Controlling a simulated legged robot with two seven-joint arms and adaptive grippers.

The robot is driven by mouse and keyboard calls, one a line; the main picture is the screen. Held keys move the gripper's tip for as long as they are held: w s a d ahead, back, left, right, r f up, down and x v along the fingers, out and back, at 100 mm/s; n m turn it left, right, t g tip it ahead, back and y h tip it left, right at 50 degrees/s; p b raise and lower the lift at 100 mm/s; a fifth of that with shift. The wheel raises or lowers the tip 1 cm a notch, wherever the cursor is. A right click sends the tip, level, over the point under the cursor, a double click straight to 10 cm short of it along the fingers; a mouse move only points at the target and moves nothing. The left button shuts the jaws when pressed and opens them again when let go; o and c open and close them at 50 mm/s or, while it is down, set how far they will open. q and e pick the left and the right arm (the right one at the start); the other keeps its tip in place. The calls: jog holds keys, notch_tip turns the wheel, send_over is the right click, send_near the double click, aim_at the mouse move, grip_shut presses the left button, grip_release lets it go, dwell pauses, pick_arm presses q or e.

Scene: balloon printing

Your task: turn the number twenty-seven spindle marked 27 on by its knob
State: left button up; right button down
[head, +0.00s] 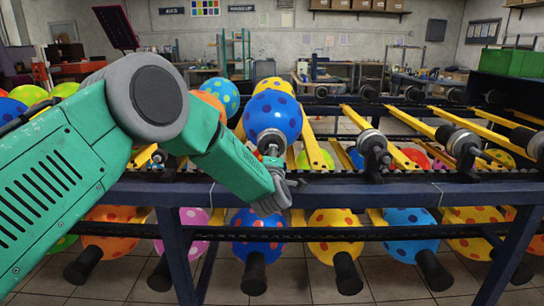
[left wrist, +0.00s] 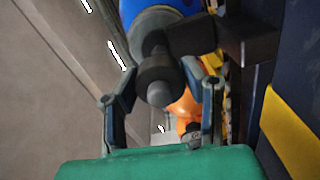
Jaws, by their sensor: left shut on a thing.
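My left arm reaches in from the left in the head view. A metal spindle end (head: 271,138) shows under that balloon. In the left wrist view the two fingers of my left gripper (left wrist: 162,82) are on either side of a dark round knob (left wrist: 160,68) with a grey tip, shut on it. The blue balloon (left wrist: 150,6) shows behind the knob. No number 27 is readable. My right gripper is not in view.
Other spindles stand along the dark blue rail (head: 420,188) to the right, one of them close by (head: 373,145). A lower row of spotted balloons (head: 337,235) hangs beneath the rail. An orange balloon (left wrist: 185,103) shows beyond my fingers in the left wrist view.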

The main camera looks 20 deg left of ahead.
pick_arm(q)
jog(key=shift+s+f+m, duration=0.1)
jog(key=shift+f+m, duration=0.2)
jog(key=shift+f, duration=0.05)
dwell(0.3)
jog(key=o, duration=1.1)
jog(key=shift+o, duration=0.2)
jog(key=shift+r, duration=0.2)
jog(key=v, duration=1.1)
jog(key=shift+s+d, duration=0.2)
jog(key=shift+s, duration=0.15)
jog(key=shift+f, duration=0.1)
